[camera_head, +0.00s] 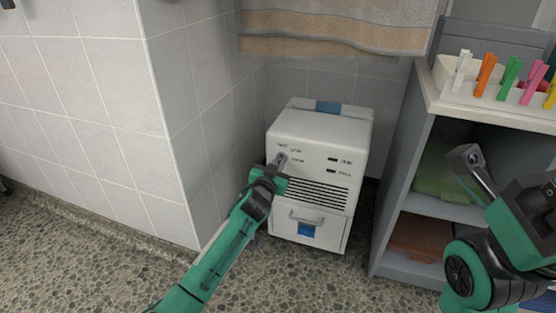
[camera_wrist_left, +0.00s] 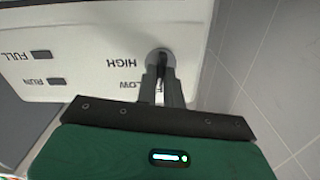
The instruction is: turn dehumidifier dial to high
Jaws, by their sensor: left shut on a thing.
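The white dehumidifier (camera_head: 345,135) stands on the floor in the wall corner, its control panel facing me. Its dial (camera_wrist_left: 158,56) is a round grey knob with a dark middle in the left wrist view, where the panel appears upside down. The HIGH label (camera_wrist_left: 124,63) and the partly hidden LOW label (camera_wrist_left: 140,85) lie beside it. My left gripper (camera_wrist_left: 163,88) is shut on the dial; in the head view it reaches the panel's upper left (camera_head: 281,161). The fingers cover part of the knob, so I cannot tell its exact setting. My right arm is at the right edge; its jaw state is unclear.
A grey shelf unit (camera_head: 392,225) stands close to the dehumidifier's right, with a tray of coloured pegs (camera_head: 446,75) on top. A tiled wall (camera_head: 200,120) is close on the left. A towel (camera_head: 340,25) hangs above. The speckled floor (camera_head: 300,285) in front is clear.

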